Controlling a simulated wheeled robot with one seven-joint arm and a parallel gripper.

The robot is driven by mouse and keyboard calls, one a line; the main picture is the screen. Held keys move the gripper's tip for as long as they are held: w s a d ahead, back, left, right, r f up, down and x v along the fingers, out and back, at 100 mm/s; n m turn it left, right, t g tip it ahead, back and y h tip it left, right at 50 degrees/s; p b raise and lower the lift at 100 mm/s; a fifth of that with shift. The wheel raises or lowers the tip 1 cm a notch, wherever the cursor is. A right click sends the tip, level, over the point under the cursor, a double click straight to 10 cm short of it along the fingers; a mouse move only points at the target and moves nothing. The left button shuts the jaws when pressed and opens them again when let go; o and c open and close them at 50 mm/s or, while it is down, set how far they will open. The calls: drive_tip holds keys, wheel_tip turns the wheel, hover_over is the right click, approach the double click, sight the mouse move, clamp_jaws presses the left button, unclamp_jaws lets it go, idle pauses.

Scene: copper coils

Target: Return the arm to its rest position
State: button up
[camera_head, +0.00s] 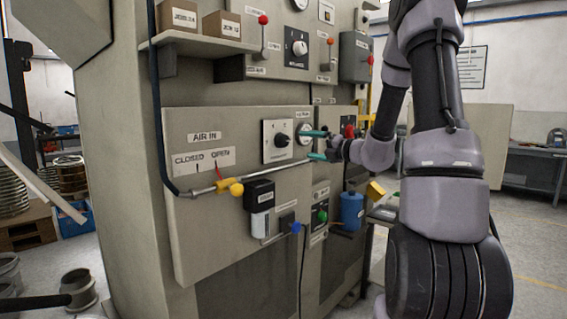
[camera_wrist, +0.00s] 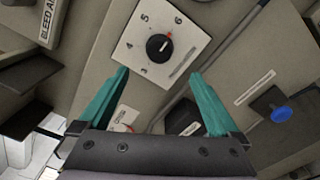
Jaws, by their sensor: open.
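My gripper (camera_head: 318,145) has teal fingers and is in front of the machine's control panel in the head view. Its two fingers are spread apart with nothing between them, and they also show in the wrist view (camera_wrist: 158,88). My grey arm reaches in from the right side of the head view and bends down toward the panel. In the wrist view a black dial knob (camera_wrist: 159,47) on a white numbered plate sits ahead, beyond the fingertips and apart from them. The same kind of dial plate (camera_head: 277,155) shows left of the gripper in the head view.
A shelf with small boxes (camera_head: 221,25) juts out above. A blue cylinder (camera_head: 351,211) sits below right. Coils (camera_head: 12,192) stand at the left. Floor is open at far right.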

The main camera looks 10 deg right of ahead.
drive_tip(key=s+a+r+n+g, duration=0.2)
drive_tip(key=s+a+n+g, duration=0.3)
drive_tip(key=s+a+n, duration=0.3)
drive_tip(key=s+a+r+n+g, duration=0.2)
drive_tip(key=s+a+n+g, duration=0.25)
drive_tip(key=s+n, duration=0.5)
drive_tip(key=s+d+n+h, duration=0.3)
drive_tip(key=s+n, duration=0.4)
drive_tip(key=n, duration=0.3)
drive_tip(key=s+d+r+n+t+h, duration=0.1)
drive_tip(key=s+d+n+h, duration=0.3)
drive_tip(key=s+n, duration=0.4)
drive_tip(key=shift+s+r+n+h, duration=0.2)
drive_tip(key=shift+n+h, duration=0.2)
drive_tip(key=shift+n, duration=0.45)
drive_tip(key=shift+t, duration=0.25)
